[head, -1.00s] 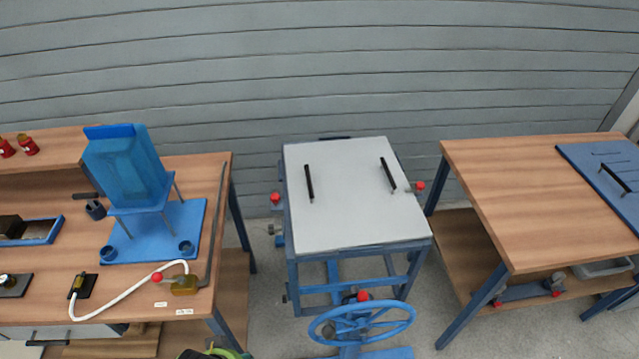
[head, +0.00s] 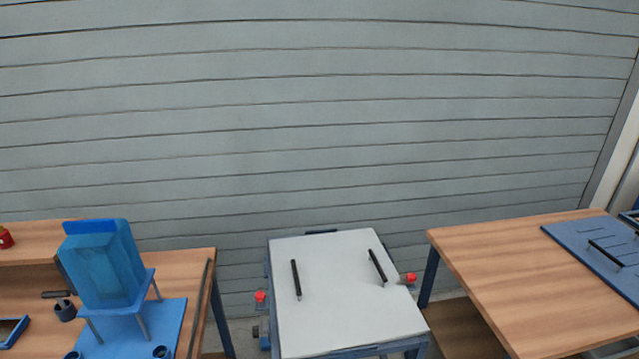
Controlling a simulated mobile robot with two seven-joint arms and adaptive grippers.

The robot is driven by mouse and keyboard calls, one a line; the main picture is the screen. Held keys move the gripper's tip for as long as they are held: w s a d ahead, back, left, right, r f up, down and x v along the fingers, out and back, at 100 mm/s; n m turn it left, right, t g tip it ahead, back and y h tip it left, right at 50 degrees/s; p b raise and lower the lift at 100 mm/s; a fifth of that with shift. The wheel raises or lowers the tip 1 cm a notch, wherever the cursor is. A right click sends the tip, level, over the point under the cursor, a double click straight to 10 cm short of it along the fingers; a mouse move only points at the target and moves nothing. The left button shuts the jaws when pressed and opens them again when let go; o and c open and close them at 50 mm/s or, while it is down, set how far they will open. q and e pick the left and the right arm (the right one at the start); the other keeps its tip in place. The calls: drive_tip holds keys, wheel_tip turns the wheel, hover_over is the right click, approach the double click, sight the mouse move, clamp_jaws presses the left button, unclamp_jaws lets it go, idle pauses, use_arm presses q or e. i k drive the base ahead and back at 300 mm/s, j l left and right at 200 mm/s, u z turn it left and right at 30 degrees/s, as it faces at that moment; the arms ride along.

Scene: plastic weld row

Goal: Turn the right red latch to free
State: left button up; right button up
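The right red latch (head: 410,278) is a small red knob at the right edge of the middle stand, beside its white top plate (head: 340,325). A matching left red latch (head: 260,297) sits at the stand's left edge. Two black bar handles, one left (head: 296,280) and one right (head: 377,267), lie on the white plate. Neither of my grippers shows in the head view, so their state and distance from the latch are hidden.
A wooden bench on the left holds a blue translucent hopper (head: 102,265) on a blue base (head: 170,325). A wooden table (head: 500,275) on the right carries a blue panel (head: 590,250). Narrow gaps separate the stand from both. A grey slatted wall (head: 320,120) stands behind.

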sight(410, 278)
drive_tip(key=i+l, duration=0.1)
drive_tip(key=l, duration=0.3)
drive_tip(key=i+l, duration=0.15)
drive_tip(key=l, duration=0.25)
drive_tip(key=i+l, duration=0.1)
drive_tip(key=l, duration=0.35)
drive_tip(key=i+l, duration=0.1)
drive_tip(key=l, duration=0.3)
drive_tip(key=i+l, duration=0.15)
drive_tip(key=l, duration=0.25)
drive_tip(key=i+l, duration=0.1)
drive_tip(key=l, duration=0.3)
drive_tip(key=i+l, duration=0.1)
drive_tip(key=l, duration=0.3)
drive_tip(key=z, duration=0.05)
